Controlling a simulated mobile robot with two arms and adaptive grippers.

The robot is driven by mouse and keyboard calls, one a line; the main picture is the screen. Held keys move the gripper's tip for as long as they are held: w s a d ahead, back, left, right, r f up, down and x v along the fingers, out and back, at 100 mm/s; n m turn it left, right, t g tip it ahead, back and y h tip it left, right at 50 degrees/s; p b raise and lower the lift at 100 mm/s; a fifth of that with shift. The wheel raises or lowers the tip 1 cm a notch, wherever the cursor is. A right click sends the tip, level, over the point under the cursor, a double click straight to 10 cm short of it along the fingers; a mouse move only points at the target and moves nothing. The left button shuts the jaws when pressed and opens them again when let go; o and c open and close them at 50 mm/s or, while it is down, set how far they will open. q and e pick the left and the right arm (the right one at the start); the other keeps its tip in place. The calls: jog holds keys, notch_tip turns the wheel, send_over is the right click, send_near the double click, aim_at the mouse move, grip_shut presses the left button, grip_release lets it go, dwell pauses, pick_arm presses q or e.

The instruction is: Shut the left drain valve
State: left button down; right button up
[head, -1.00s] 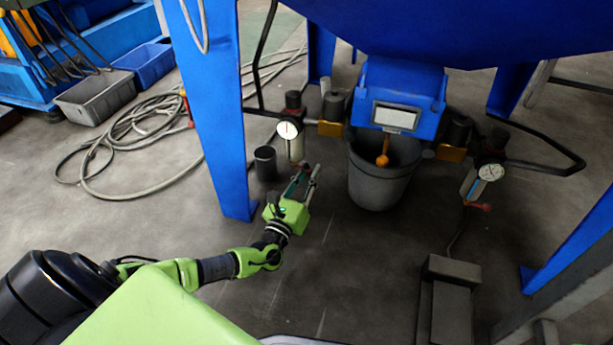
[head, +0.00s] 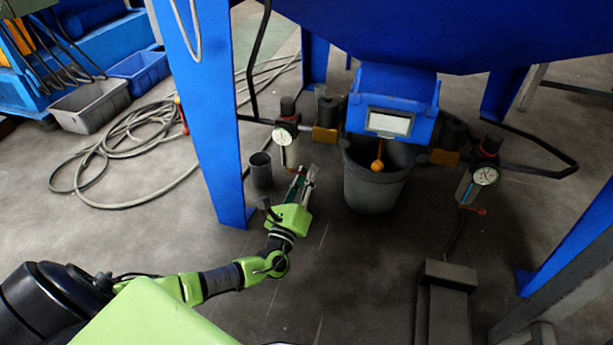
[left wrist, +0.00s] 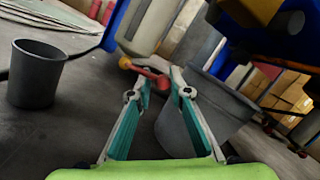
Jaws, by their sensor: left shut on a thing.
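The left drain valve has a red lever (left wrist: 152,76) with a yellowish end, below a pale cylinder (left wrist: 147,22) in the left wrist view. In the head view this pale unit (head: 291,152) hangs under a round gauge (head: 282,136), left of the bucket. My left gripper (head: 309,172), with teal and grey fingers, reaches up to the unit's bottom end. In the left wrist view its fingertips (left wrist: 157,82) are at the red lever and shut on it. The fingers partly hide the lever in the head view. My right gripper is not in view.
A grey bucket (head: 372,190) stands close right of my left gripper, under the blue hopper (head: 480,35). A dark cup (head: 261,170) stands on the floor to its left, near a blue leg (head: 205,120). A second gauge unit (head: 478,178) with a red lever hangs at right.

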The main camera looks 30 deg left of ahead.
pick_arm(q)
jog(key=shift+a+r, duration=0.2)
jog(key=shift+r, duration=0.15)
jog(key=c, duration=1.8)
grip_release()
jog(key=shift+a, duration=0.1)
jog(key=shift+s+f, duration=0.1)
jog(key=shift+s, duration=0.05)
jog(key=shift+s+f, duration=0.1)
jog(key=shift+s, duration=0.1)
jog(key=v, duration=1.1)
jog(key=shift+s+d, duration=0.2)
